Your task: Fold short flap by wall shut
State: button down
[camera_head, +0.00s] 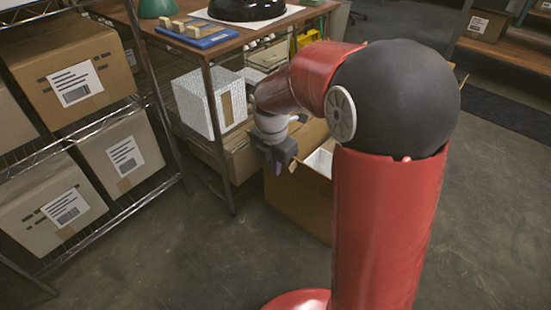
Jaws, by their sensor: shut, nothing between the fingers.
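An open cardboard box (302,203) stands on the floor in the middle, largely hidden behind my red arm. White contents or dividers (320,160) show inside it. A bit of cardboard edge shows to the right of my arm's dark joint. I cannot make out which flap is the short one by the wall; my arm covers much of the box top. My gripper (282,168) is small and dark here, pointing down at the box's left edge. It is shut and empty. I cannot tell whether it touches the cardboard.
A wooden workbench (235,40) with metal legs stands behind and left of the box. A white patterned carton (195,103) sits beneath it. A wire shelf (120,110) with labelled boxes is at left. The concrete floor (170,265) in front is clear.

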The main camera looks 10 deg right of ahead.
jog(key=w+d+f, duration=0.2)
jog(key=d+f, duration=0.1)
jog(key=f, duration=0.1)
jog(key=shift+w+d+f+b, duration=0.2)
jog(key=shift+b, duration=0.15)
jog(key=shift+r, duration=0.1)
